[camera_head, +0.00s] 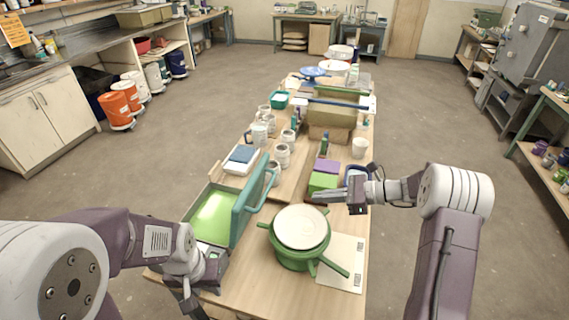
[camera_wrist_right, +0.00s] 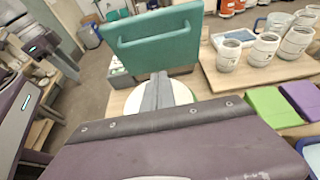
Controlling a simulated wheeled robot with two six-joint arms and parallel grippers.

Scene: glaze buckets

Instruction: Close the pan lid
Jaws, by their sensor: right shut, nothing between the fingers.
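A rectangular pan (camera_head: 208,218) with a bright green inside stands at the left front of the table. Its teal lid (camera_head: 240,215) stands up steeply along the pan's right side, with a handle on its right face. The lid (camera_wrist_right: 160,40) also shows upright in the right wrist view, beyond the fingers. My right gripper (camera_head: 318,197) is shut and empty, above the table to the right of the lid and apart from it. Its fingers (camera_wrist_right: 157,92) point toward the lid in the wrist view. My left gripper (camera_head: 190,298) is low at the pan's front edge; its fingers are mostly hidden.
Green (camera_head: 322,183) and purple (camera_head: 327,166) blocks and several mugs stand behind. A pale board (camera_head: 348,250) lies at right.

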